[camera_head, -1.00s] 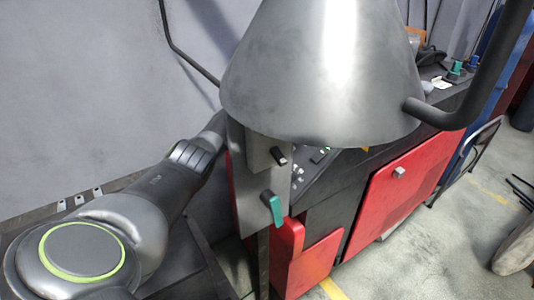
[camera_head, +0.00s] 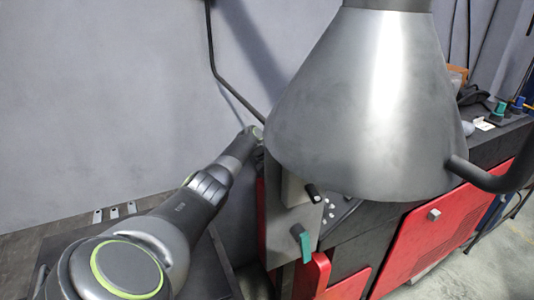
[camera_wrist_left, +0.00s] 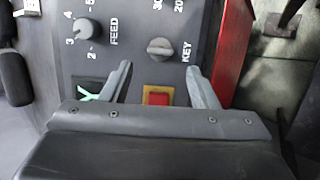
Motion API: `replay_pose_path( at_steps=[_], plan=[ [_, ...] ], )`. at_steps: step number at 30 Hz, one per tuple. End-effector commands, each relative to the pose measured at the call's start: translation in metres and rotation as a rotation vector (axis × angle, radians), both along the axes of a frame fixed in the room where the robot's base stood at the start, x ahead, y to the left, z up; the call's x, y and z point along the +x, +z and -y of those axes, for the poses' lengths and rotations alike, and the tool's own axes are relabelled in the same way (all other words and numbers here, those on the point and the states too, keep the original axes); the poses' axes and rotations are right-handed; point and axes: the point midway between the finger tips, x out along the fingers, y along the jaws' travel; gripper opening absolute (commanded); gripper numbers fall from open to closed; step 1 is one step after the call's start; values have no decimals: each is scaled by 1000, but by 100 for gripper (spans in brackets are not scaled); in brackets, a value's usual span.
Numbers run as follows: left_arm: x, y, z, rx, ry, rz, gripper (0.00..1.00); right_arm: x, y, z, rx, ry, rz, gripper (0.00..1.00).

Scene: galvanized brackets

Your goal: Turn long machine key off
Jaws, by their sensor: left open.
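In the left wrist view a grey key knob (camera_wrist_left: 160,48) labelled KEY sits on the dark control panel (camera_wrist_left: 135,40). My left gripper (camera_wrist_left: 159,72) is open, its two fingers apart on either side below the knob, with nothing between the tips. The knob lies just beyond the fingertips; I cannot tell the remaining distance in depth. A red button (camera_wrist_left: 158,98) on a yellow plate shows between the fingers. In the head view my left arm reaches toward the machine (camera_head: 400,250), and its gripper is hidden behind the big metal cone. My right gripper is in neither view.
A FEED dial (camera_wrist_left: 87,29) and a green marking (camera_wrist_left: 92,95) are left of the key knob. A red panel edge (camera_wrist_left: 231,50) stands close on the right.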

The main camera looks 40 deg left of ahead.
Motion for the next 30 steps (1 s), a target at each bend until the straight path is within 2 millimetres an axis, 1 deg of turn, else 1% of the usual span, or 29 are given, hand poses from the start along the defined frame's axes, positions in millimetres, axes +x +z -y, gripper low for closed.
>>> replay_pose_path(
  at_steps=[3,5,12,16,22,30],
  plan=[
    [-10,14,-12,6,1,2,55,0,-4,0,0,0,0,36],
    [-15,23,-17,5,0,1,55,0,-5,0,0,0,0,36],
    [-39,62,-43,5,1,0,55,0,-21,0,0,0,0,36],
    [-48,77,-52,3,2,0,55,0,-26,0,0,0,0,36],
    [-54,90,-58,1,-1,0,55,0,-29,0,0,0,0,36],
    [-55,91,-58,0,-1,-1,55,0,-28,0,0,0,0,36]
  ],
)
